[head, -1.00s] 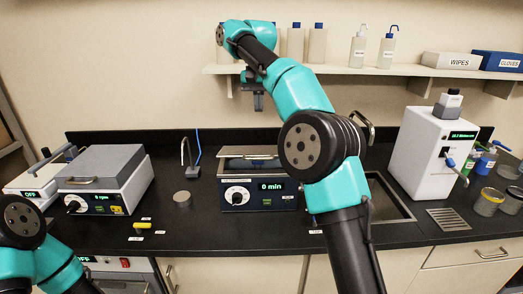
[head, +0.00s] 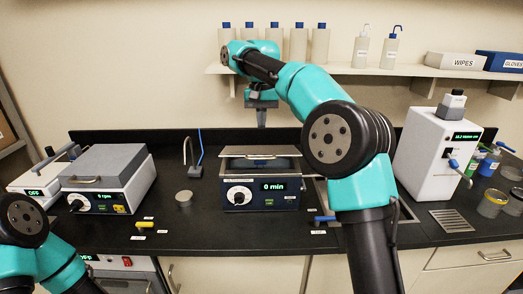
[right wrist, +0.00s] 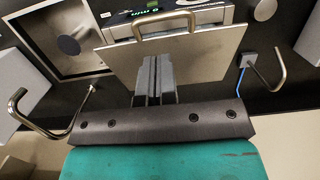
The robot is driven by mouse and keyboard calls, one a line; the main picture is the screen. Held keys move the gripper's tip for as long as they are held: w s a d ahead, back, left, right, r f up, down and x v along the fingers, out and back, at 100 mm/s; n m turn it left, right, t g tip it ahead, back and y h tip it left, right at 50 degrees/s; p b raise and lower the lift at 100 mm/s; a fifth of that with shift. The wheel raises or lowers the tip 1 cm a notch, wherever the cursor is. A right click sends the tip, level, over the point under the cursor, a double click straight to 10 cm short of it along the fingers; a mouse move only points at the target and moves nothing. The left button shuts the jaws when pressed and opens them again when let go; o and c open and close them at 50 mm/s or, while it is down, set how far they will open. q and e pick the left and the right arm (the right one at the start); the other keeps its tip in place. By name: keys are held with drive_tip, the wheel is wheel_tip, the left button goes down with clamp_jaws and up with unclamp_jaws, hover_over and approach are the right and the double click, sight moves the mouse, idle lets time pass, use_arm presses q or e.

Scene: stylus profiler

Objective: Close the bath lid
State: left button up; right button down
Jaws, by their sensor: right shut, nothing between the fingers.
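The bath (head: 262,192) stands mid-bench, its front display reading 0 min. Its flat metal lid (head: 238,151) appears raised and tilted open, with a handle along its free edge; the exact angle is hard to tell. In the right wrist view the lid (right wrist: 205,62) spreads below the camera, its handle (right wrist: 165,24) towards the bath's display. My right gripper (head: 262,123) is shut and empty, pointing down above and behind the lid in the head view. Its fingers (right wrist: 153,66) overlap the lid in the right wrist view; I cannot tell whether they touch. My left gripper is out of view.
A shelf (head: 350,69) with bottles is on the wall behind my right arm. A lidded device (head: 105,180) stands left, a white instrument (head: 432,155) right. A bent metal tube (head: 190,155) stands beside the bath. The sink (head: 405,210) is partly hidden by my arm.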

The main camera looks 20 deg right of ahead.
drive_tip(key=f, duration=0.3)
drive_tip(key=s+f, duration=0.1)
drive_tip(key=f, duration=0.5)
drive_tip(key=shift+s+a+f, duration=0.1)
drive_tip(key=shift+s+a, duration=0.05)
